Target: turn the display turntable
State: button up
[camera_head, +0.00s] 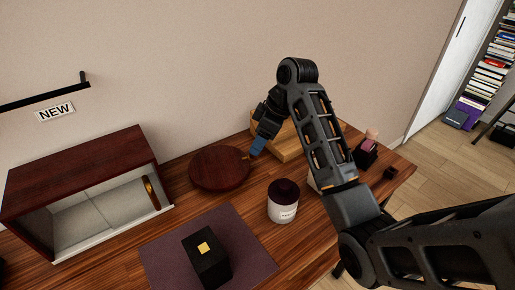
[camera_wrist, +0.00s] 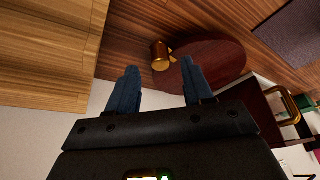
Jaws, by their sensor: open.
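The display turntable (camera_head: 219,169) is a dark red-brown round disc on the wooden table, near the back wall. In the wrist view the turntable (camera_wrist: 222,58) shows as a dark red oval at upper right. A small brass peg (camera_wrist: 160,56) is at its edge. My gripper (camera_head: 256,148) is at the right edge of the turntable, blue fingers pointing down. In the wrist view my gripper (camera_wrist: 159,70) is open, and the peg appears in the gap just beyond the fingertips. I cannot tell whether a finger touches it.
A light wooden box (camera_head: 287,142) stands just right of and behind my gripper. A dark-lidded white jar (camera_head: 283,207) stands in front. A dark mat (camera_head: 165,250) carries a black box (camera_head: 207,262). A glass-fronted wooden case (camera_head: 85,190) is at left.

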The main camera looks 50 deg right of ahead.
jog(key=shift+x, duration=1.65)
grip_shut()
